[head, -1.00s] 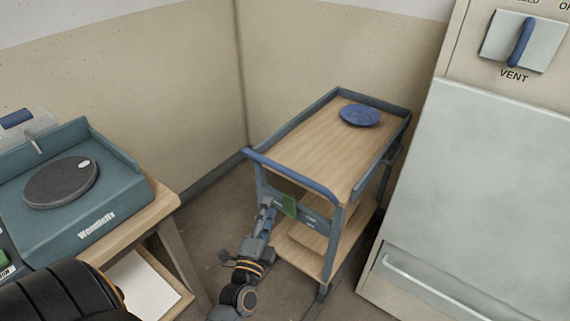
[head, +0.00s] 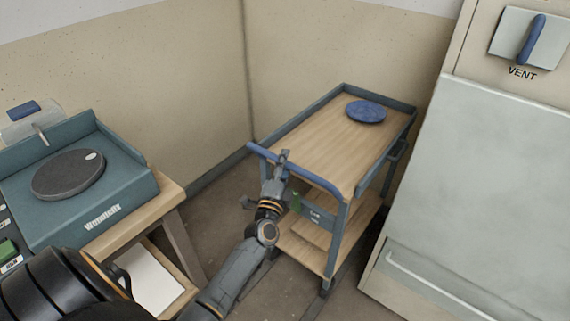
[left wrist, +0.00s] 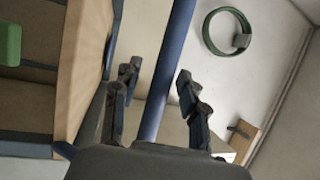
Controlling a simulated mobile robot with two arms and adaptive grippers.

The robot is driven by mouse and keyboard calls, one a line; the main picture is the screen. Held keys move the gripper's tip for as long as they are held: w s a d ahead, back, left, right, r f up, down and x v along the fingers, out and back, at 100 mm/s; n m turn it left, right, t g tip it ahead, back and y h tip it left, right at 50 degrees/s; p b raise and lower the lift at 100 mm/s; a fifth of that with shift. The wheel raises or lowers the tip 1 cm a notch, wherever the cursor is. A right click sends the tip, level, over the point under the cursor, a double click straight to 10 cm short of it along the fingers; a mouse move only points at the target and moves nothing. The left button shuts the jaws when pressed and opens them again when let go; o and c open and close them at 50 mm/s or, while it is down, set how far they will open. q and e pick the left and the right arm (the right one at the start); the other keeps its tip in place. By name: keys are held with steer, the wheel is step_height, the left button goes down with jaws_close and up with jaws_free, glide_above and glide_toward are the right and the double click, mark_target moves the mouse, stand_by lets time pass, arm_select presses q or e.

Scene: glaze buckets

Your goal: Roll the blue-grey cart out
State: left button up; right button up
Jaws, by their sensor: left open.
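The blue-grey cart (head: 318,140) stands in the corner between the walls and a large pale cabinet, with a wood top and a lower wood shelf. Its blue push handle (head: 320,183) faces me; the handle also shows in the left wrist view (left wrist: 166,75). My left gripper (head: 277,168) is at the left part of the handle. In the left wrist view it is open, and the blue bar runs between its two fingers (left wrist: 157,88), with gaps visible beside it. A blue round plate (head: 366,111) lies at the far end of the cart top. My right gripper is not in view.
A wood stand with a teal wheel unit (head: 108,190) is at the left. The pale cabinet (head: 480,190), marked VENT, stands close to the cart's right side. Some bare floor (head: 215,225) shows between the stand and the cart.

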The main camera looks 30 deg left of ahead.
arm_select(q)
steer(key=shift+c, duration=0.3)
jaws_close()
steer(key=shift+s, duration=0.1)
